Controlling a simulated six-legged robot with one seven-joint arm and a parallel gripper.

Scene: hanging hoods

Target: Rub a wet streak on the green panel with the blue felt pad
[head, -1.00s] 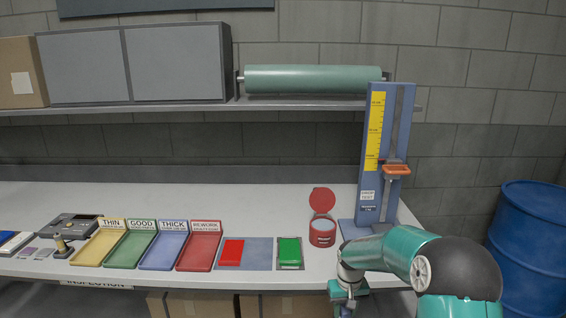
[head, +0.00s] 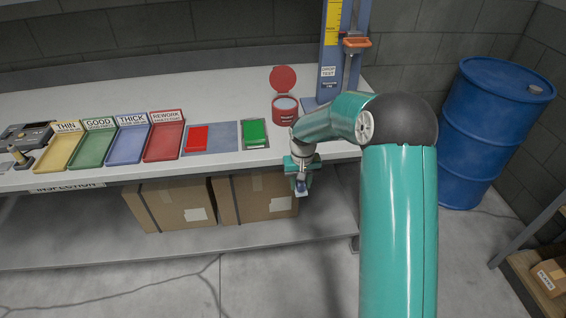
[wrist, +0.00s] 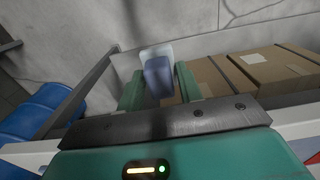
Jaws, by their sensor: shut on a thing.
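The green panel (head: 255,132) lies near the front edge of the bench, on a grey plate. My gripper (head: 301,184) is in front of the bench edge, lower than the bench top, to the right of and below the green panel. It is shut on a blue pad (wrist: 158,77) with a pale far part, which shows between the fingers in the wrist view. The head view shows the pad only as a small blue and white patch. Any wet streak on the panel is too small to tell.
A red panel (head: 197,138) lies left of the green one. An open red tin (head: 286,106) and a blue drop-test stand (head: 331,55) stand behind. Coloured trays (head: 164,138) fill the left. Boxes (head: 258,197) sit below the bench; a blue drum (head: 487,135) stands right.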

